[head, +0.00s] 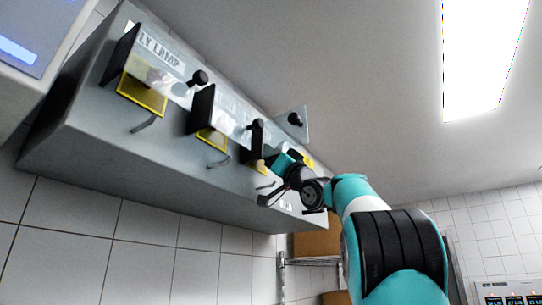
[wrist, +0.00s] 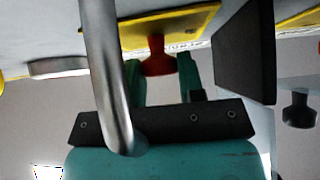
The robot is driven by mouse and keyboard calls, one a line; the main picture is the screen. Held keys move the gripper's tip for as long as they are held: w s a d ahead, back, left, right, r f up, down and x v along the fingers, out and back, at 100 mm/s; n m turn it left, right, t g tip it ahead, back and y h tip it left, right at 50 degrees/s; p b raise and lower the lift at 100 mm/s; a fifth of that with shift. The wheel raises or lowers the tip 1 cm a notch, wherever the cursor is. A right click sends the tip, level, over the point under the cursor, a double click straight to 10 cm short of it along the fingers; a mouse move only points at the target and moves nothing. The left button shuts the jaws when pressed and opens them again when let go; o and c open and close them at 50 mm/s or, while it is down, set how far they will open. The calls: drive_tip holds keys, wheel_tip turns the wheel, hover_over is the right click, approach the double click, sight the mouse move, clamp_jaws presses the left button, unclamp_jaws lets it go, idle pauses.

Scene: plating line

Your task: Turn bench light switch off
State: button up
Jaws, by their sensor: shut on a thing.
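A red switch knob (wrist: 157,58) stands out from a yellow plate (wrist: 205,22) in the wrist view. My gripper (wrist: 163,80) has its teal fingers on either side of the knob and is shut on it. In the head view my gripper (head: 270,180) is at the right end of a grey metal switch box (head: 100,145), and it hides the knob there. The label of this switch is not readable, so I cannot tell from it which lamp it serves.
The box carries other yellow-plated switches (head: 141,94) with black guard plates (head: 202,110) and bent metal bars (head: 144,124). One label reads in part "LY LAMP". A metal bar (wrist: 105,70) crosses close before the wrist camera. A black guard (wrist: 245,50) stands right of my fingers.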

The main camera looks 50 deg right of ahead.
drive_tip(key=shift+d+n+y, duration=0.1)
drive_tip(key=shift+n+y, duration=0.6)
drive_tip(key=n+g+y+p, duration=0.1)
drive_tip(key=n+g+y, duration=0.1)
drive_tip(key=n+y, duration=0.2)
drive_tip(key=n+g+y+p, duration=0.1)
drive_tip(key=n+g+y, duration=0.1)
drive_tip(key=n+y, duration=0.3)
drive_tip(key=shift+d+r+n, duration=0.15)
drive_tip(key=shift+n, duration=0.75)
drive_tip(key=shift+n+g, duration=0.4)
drive_tip(key=o, duration=0.9)
drive_tip(key=b+v, duration=0.7)
drive_tip(key=v, duration=1)
drive_tip(key=shift+d+f+b, duration=0.15)
drive_tip(key=shift+f+b, duration=0.1)
drive_tip(key=shift+b, duration=0.05)
